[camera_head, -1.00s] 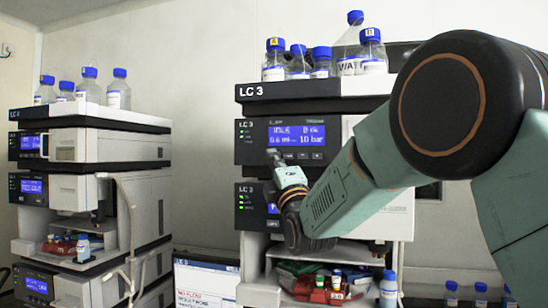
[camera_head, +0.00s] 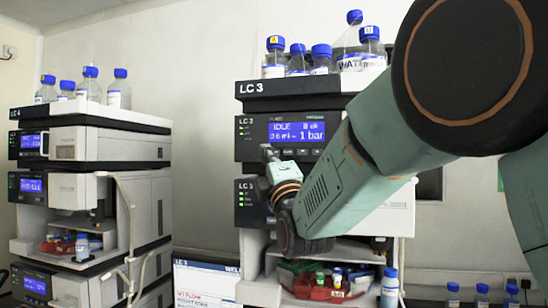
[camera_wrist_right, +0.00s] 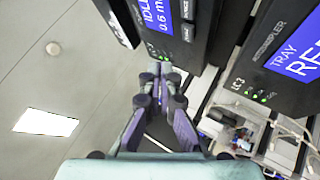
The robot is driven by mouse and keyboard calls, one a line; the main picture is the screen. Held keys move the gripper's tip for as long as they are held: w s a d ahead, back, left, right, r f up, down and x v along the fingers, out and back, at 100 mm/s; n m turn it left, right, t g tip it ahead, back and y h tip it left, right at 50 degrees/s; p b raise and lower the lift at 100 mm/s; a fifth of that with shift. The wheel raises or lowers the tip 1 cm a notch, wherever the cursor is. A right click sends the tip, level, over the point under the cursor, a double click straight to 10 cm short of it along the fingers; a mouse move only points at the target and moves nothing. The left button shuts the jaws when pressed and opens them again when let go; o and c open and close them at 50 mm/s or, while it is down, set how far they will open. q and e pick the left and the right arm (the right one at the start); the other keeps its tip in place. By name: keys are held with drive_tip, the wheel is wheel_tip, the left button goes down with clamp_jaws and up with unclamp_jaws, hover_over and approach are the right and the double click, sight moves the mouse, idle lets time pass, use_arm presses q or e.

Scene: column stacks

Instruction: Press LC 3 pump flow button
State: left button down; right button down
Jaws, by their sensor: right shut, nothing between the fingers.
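The LC 3 stack stands at centre, with its pump module (camera_head: 256,147) under the top tray. The pump's blue display (camera_head: 297,131) reads IDLE and 1 bar. A row of small buttons (camera_head: 303,152) sits under the display, partly covered by my arm. My right gripper (camera_head: 268,152) is shut and empty, its tips at the lower left of the pump panel, beside the buttons. In the right wrist view the closed fingertips (camera_wrist_right: 162,66) are close to the pump's front edge near its green lights. I cannot tell whether they touch it.
Blue-capped bottles (camera_head: 320,62) stand on top of the LC 3 stack. Below the pump is a second LC 3 module (camera_head: 246,203), then an open bay with a red vial tray (camera_head: 318,292). An LC 4 stack (camera_head: 92,146) stands at left. Bare wall lies between the stacks.

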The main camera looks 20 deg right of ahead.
drive_tip(key=shift+s+a+b, duration=0.3)
drive_tip(key=shift+s+a, duration=0.3)
drive_tip(key=shift+s, duration=0.3)
drive_tip(key=shift+w, duration=0.1)
